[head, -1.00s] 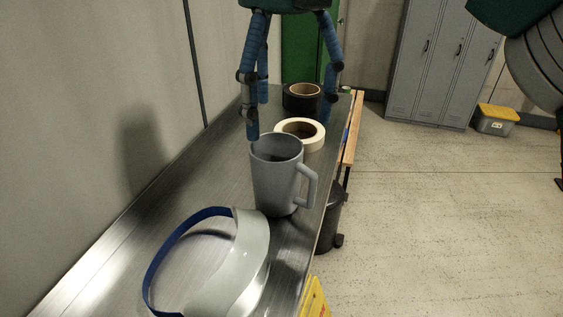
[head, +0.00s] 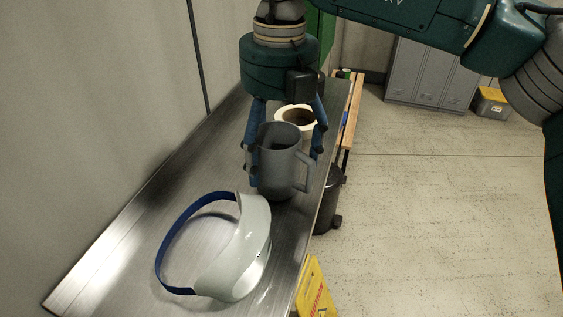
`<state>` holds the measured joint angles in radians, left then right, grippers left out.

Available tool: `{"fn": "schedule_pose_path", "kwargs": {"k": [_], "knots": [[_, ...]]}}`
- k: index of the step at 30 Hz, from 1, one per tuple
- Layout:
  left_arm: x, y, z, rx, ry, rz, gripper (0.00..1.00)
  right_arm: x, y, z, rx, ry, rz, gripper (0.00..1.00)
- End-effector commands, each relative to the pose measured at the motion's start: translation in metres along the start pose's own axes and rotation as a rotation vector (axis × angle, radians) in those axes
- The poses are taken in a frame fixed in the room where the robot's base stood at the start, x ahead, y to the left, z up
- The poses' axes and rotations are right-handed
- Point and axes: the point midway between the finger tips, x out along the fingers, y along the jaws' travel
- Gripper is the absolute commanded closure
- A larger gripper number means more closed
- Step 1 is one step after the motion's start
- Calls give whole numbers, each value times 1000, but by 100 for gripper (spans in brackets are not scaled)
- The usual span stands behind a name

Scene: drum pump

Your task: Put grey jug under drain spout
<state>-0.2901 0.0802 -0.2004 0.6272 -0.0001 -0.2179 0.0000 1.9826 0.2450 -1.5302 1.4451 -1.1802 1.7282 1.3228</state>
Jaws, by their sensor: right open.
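The grey jug (head: 279,172) stands upright on the steel bench in the head view, its handle to the right. My right gripper (head: 285,158) points down from above with its blue fingers spread around the jug. One finger is at the jug's left side, another at its right near the handle. The gripper is open; whether a finger touches the jug I cannot tell. My left gripper is not in view. No drain spout shows.
A face shield (head: 232,262) with a blue band lies in front of the jug on the bench (head: 130,240). A bin (head: 328,205) and a yellow sign (head: 316,290) stand beside the bench. The wall closes the left side.

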Motion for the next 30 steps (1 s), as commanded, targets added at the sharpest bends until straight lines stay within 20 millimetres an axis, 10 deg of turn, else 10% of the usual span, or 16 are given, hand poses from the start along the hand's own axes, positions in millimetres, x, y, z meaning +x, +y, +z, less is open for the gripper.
{"fn": "schedule_pose_path", "kwargs": {"k": [3, 12, 30], "knots": [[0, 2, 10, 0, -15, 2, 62, 0, 0, 0, 0, 0, 0, 23], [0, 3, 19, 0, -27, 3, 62, 0, 0, 0, -1, 0, 0, 75], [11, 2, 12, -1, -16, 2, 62, -42, 2, 1, 1, -5, 3, 75]]}}
